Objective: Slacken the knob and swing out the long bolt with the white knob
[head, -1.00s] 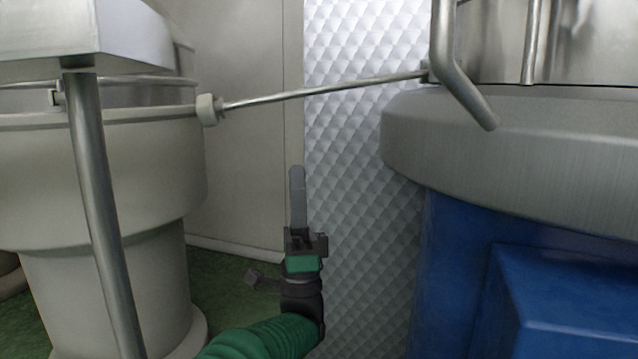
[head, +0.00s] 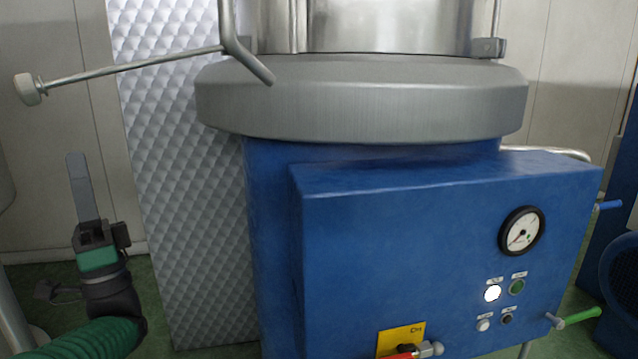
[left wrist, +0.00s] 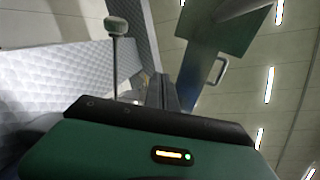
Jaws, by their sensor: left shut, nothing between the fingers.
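The long bolt (head: 130,67) is a thin metal rod with a white knob (head: 29,89) on its left end. It sticks out to the left from the side of the steel drum, by a bent metal bar. The knob end is free in the air. My left gripper (head: 80,190) points up below and right of the knob, apart from it, its fingers shut and empty. In the left wrist view the knob (left wrist: 116,25) and rod show beyond the gripper's fingers. My right gripper is not in view.
A steel drum with a wide grey rim (head: 360,100) stands on a blue machine body. A blue control box (head: 440,240) with a gauge (head: 521,231), buttons and levers juts out in front. A quilted metal panel (head: 190,190) stands behind my left gripper.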

